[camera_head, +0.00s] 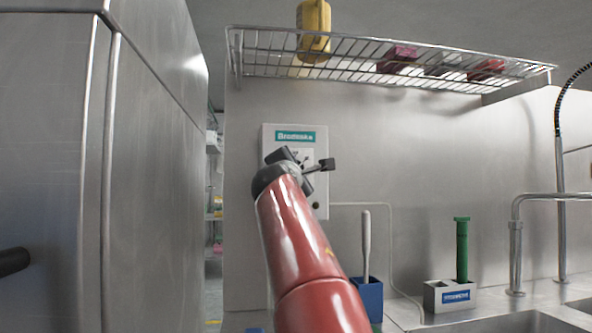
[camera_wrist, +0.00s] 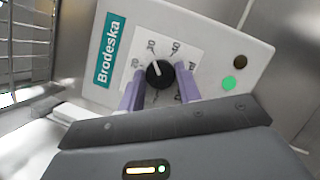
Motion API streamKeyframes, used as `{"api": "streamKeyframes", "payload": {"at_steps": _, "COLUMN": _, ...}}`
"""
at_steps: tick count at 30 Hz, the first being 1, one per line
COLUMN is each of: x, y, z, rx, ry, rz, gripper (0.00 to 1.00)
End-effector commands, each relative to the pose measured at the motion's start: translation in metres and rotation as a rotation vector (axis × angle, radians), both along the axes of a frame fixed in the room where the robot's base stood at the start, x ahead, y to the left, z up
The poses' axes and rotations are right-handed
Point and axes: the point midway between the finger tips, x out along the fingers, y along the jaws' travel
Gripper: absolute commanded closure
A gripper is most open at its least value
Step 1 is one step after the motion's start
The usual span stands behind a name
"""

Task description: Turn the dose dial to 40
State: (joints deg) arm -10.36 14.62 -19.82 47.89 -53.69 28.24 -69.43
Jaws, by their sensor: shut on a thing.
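In the wrist view, the black dose dial (camera_wrist: 160,74) sits on a white numbered scale (camera_wrist: 163,37). Its white pointer mark points up and slightly left, toward a label that looks like 30. A blurred label, perhaps 40, is to its right. My gripper (camera_wrist: 160,88) is shut on the dial, with a purple finger on each side. In the head view my gripper (camera_head: 306,163) hides the dial.
A green button (camera_wrist: 228,83) and a dark button (camera_wrist: 240,62) are on the panel, right of the dial. A wire shelf (camera_head: 400,70) with several items is above. A blue holder (camera_head: 368,298), a grey block (camera_head: 430,297) and a sink tap (camera_head: 516,240) are at lower right.

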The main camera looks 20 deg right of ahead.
Motion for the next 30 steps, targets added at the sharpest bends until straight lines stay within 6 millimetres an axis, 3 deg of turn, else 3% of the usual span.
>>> {"api": "streamKeyframes", "payload": {"at_steps": 22, "x": 0.0004, "y": 0.0000, "z": -0.0002, "rx": 0.092, "ry": -0.017, "rz": -0.001, "gripper": 0.89}}
{"api": "streamKeyframes", "payload": {"at_steps": 23, "x": 0.0003, "y": -0.0001, "z": -0.0001, "rx": 0.092, "ry": -0.017, "rz": -0.001, "gripper": 0.65}}
{"api": "streamKeyframes", "payload": {"at_steps": 27, "x": 0.0002, "y": 0.0000, "z": 0.0001, "rx": 0.092, "ry": -0.017, "rz": -0.001, "gripper": 0.47}}
{"api": "streamKeyframes", "payload": {"at_steps": 30, "x": 0.0002, "y": 0.0000, "z": 0.0002, "rx": 0.092, "ry": -0.017, "rz": -0.001, "gripper": 0.45}}
